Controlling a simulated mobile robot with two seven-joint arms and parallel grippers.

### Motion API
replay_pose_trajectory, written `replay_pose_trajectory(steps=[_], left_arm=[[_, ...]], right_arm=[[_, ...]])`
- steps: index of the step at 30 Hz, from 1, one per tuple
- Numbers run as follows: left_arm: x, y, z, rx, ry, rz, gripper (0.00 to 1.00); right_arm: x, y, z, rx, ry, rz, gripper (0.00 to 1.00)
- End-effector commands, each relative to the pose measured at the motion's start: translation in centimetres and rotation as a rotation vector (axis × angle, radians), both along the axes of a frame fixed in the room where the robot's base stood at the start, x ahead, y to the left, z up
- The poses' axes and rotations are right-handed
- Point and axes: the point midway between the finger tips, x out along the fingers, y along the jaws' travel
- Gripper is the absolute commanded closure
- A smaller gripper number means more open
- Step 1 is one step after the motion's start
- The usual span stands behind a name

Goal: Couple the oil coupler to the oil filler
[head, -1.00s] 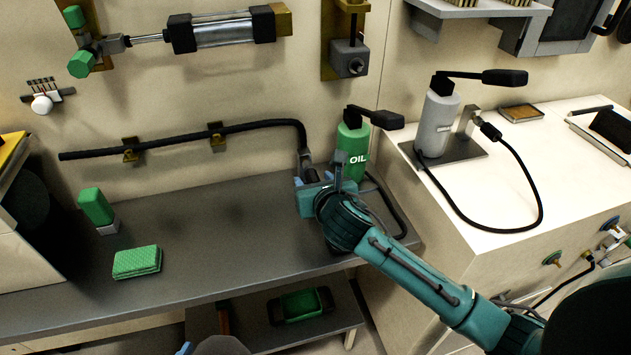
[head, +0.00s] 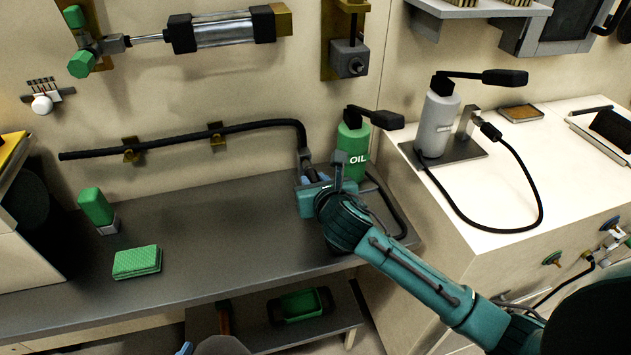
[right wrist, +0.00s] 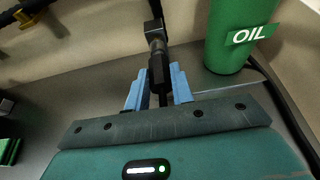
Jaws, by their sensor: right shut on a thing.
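My right gripper (head: 312,178) is shut on the oil coupler, a dark cylindrical piece (right wrist: 160,74) that shows between the blue fingers in the right wrist view. The oil filler is the grey fitting (head: 304,157) below the bent end of the black wall pipe; it also shows in the right wrist view (right wrist: 157,43). The coupler's top lies in line with the fitting and close against it; I cannot tell whether it is seated.
A green oil can (head: 351,150) with a black lever stands just right of my right gripper, its black hose (head: 392,205) lying beside it.

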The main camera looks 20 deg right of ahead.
Motion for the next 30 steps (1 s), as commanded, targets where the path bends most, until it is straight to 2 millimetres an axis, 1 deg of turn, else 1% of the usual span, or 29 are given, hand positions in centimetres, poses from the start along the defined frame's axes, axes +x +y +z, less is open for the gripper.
replay_pose_trajectory(steps=[2, 17, 30], left_arm=[[0.0, 0.0, 0.0, 0.000, 0.000, 0.000, 0.64], [0.0, 0.0, 0.1, 0.000, 0.000, 0.000, 0.64], [0.0, 0.0, 0.8, 0.000, 0.000, 0.000, 0.64]], right_arm=[[0.0, 0.0, 0.0, 0.000, 0.001, 0.000, 1.00], [-0.1, 0.0, 0.0, -0.001, 0.001, 0.000, 1.00], [-1.3, 0.0, 0.0, -0.001, 0.002, -0.001, 1.00]])
